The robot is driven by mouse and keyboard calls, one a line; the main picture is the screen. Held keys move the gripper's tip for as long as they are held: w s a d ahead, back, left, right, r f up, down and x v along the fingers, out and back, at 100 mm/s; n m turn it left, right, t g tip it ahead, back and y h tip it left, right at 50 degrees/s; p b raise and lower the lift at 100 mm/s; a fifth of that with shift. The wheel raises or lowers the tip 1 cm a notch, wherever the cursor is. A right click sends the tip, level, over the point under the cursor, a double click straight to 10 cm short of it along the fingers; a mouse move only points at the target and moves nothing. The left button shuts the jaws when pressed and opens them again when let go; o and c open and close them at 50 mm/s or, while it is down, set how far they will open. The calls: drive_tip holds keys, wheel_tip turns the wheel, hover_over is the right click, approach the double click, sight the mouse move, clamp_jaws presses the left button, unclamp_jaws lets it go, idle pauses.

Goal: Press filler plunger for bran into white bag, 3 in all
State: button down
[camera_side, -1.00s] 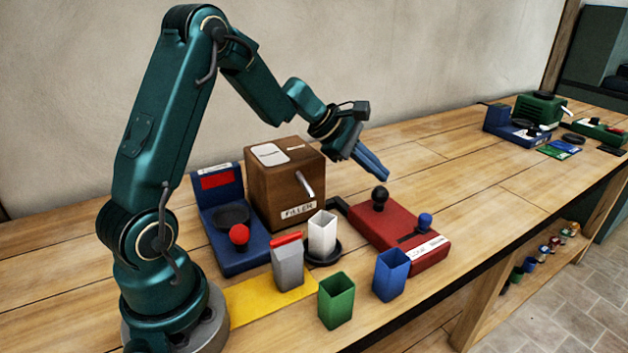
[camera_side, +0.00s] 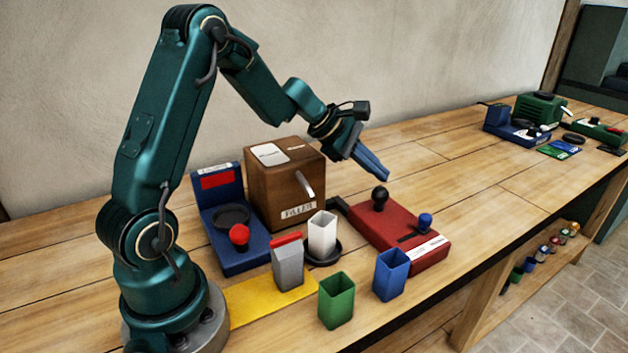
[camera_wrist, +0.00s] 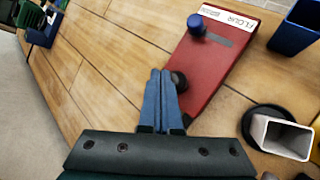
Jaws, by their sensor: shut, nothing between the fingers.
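The brown wooden filler box (camera_side: 262,185) with a silver spout stands behind the white bag (camera_side: 322,238). The white bag is upright and open on a black round dish (camera_side: 334,254); it also shows in the wrist view (camera_wrist: 282,137). A red block (camera_side: 408,240) right of them carries a black round knob (camera_side: 379,194) and a blue knob (camera_side: 425,220). In the wrist view its label reads "FLOUR". My gripper (camera_side: 386,177) is shut and empty, in the air above and behind the black knob. In the wrist view its fingers (camera_wrist: 160,73) partly cover that knob (camera_wrist: 179,82).
A blue scale-like unit (camera_side: 246,262) with a red ball knob stands left of the filler. Green (camera_side: 336,302) and blue (camera_side: 391,277) open containers stand near the front edge. Table right of the red block is clear.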

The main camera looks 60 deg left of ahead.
sight(375, 189)
drive_tip(key=shift+f, duration=0.2)
drive_tip(key=shift+f, duration=0.25)
drive_tip(key=shift+f, duration=1)
idle(1.3)
drive_tip(key=shift+r, duration=1.4)
drive_tip(key=shift+r, duration=2.55)
drive_tip(key=shift+r, duration=1.9)
